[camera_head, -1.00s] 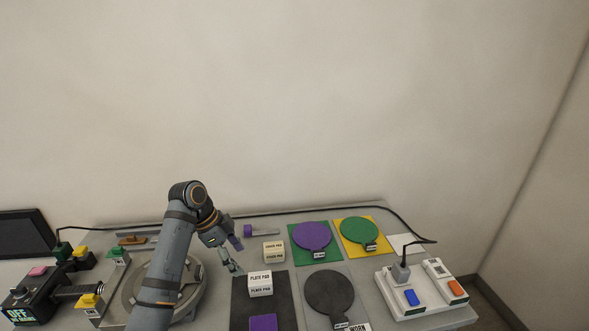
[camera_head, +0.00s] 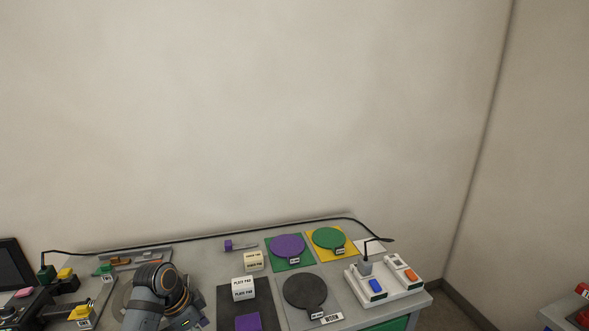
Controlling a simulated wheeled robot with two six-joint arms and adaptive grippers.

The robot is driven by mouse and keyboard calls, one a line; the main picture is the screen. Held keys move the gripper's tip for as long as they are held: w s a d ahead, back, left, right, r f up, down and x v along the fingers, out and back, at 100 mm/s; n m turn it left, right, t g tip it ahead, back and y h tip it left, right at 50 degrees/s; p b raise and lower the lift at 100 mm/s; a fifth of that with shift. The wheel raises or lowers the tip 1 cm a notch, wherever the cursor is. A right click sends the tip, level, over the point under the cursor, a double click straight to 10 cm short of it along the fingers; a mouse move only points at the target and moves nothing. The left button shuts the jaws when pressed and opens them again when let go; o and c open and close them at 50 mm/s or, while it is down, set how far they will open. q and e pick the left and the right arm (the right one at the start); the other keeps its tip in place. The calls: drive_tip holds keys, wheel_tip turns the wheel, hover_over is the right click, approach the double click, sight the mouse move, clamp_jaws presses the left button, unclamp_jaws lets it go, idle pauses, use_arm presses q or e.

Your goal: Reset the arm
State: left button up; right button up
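My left arm comes in at the bottom left of the head view and is folded low over the left half of the cart top. Its gripper (camera_head: 190,321) is at the bottom edge, mostly cut off and hidden behind my own arm links, so its fingers cannot be read. My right gripper is not in view.
The cart top holds plate pad blocks (camera_head: 243,289), cover pad blocks (camera_head: 253,261), a purple disc (camera_head: 288,246), a green disc (camera_head: 328,238), a dark disc (camera_head: 305,291) and a power strip (camera_head: 384,284). A cable (camera_head: 200,240) runs along the back. Coloured-button equipment (camera_head: 45,300) stands left.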

use_arm(q)
drive_tip(key=s+a+f+n+t+y, duration=0.1)
drive_tip(key=s+f+n+y, duration=0.3)
drive_tip(key=s, duration=0.7)
drive_tip(key=s+a+f+n+t, duration=0.1)
drive_tip(key=s+f+n, duration=0.1)
drive_tip(key=s+n, duration=0.7)
drive_tip(key=s+a+f+m+g, duration=0.1)
drive_tip(key=s+f, duration=0.2)
drive_tip(key=f, duration=1.1)
drive_tip(key=s+a+f+m, duration=0.1)
drive_tip(key=s+a+f, duration=0.1)
drive_tip(key=f, duration=1.2)
drive_tip(key=s+a+f+g, duration=0.1)
drive_tip(key=s+f, duration=1.4)
drive_tip(key=s, duration=0.2)
drive_tip(key=shift+s, duration=0.4)
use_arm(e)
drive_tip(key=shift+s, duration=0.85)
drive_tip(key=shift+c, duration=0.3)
